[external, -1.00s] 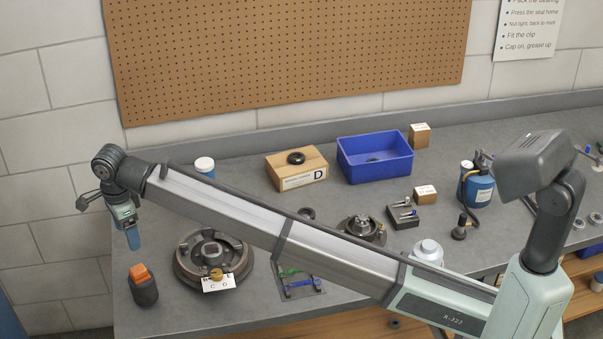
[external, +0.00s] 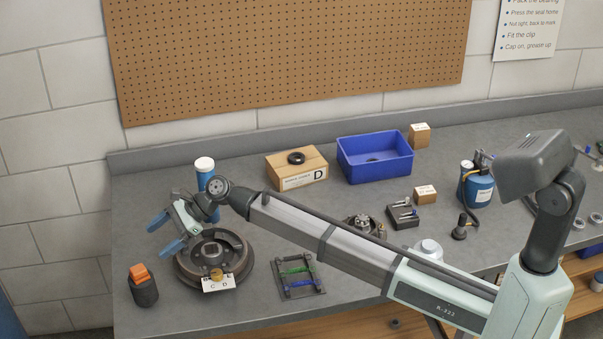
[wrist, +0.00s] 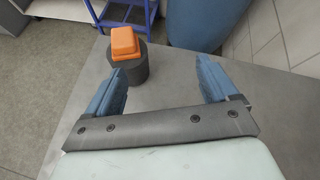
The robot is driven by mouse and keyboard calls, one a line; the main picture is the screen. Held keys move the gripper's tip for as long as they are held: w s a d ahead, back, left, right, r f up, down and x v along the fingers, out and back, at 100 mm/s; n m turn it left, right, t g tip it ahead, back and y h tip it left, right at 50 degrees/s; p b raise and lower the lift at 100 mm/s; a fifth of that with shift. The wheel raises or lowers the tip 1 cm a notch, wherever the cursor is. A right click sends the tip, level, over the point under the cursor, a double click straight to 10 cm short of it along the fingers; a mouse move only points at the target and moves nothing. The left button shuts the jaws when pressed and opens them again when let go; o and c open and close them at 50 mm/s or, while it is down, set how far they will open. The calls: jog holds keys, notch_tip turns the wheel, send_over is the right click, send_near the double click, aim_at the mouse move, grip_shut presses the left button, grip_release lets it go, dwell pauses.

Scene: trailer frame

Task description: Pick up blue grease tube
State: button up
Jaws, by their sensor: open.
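A blue cylinder with a white cap (external: 204,166) stands upright near the back left of the bench in the external view; it looks like the blue grease tube, though I see no readable label. My gripper (external: 163,236) is open and empty, with blue fingers pointing left and tilted down, above the left side of the round hub. The tube is behind and to the right of the fingers, apart from them. In the wrist view my gripper (wrist: 160,70) has both fingers wide apart, and the tube is not visible.
A dark cup with an orange block (external: 140,272) stands at the front left; the orange block (wrist: 125,43) also shows in the wrist view. The round hub (external: 238,258) has a lettered card. A tray (external: 302,293) holds green and blue items. A lettered box (external: 313,165) and blue bin (external: 391,165) stand behind.

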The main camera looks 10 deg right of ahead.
jog(key=w+d+f+m+t+y, duration=0.2)
jog(key=w+d+m+t, duration=0.45)
jog(key=d, duration=0.55)
jog(key=w+d+f+m+t+y, duration=0.15)
jog(key=w+d+m+t, duration=0.45)
jog(key=d, duration=0.6)
jog(key=w+d+x, duration=0.1)
jog(key=x, duration=1.3)
jog(key=shift+w+n, duration=0.25)
jog(key=shift+n, duration=0.2)
jog(key=shift+a+h, duration=0.1)
jog(key=shift+h, duration=0.15)
jog(key=shift+c, duration=0.4)
jog(key=c, duration=1.4)
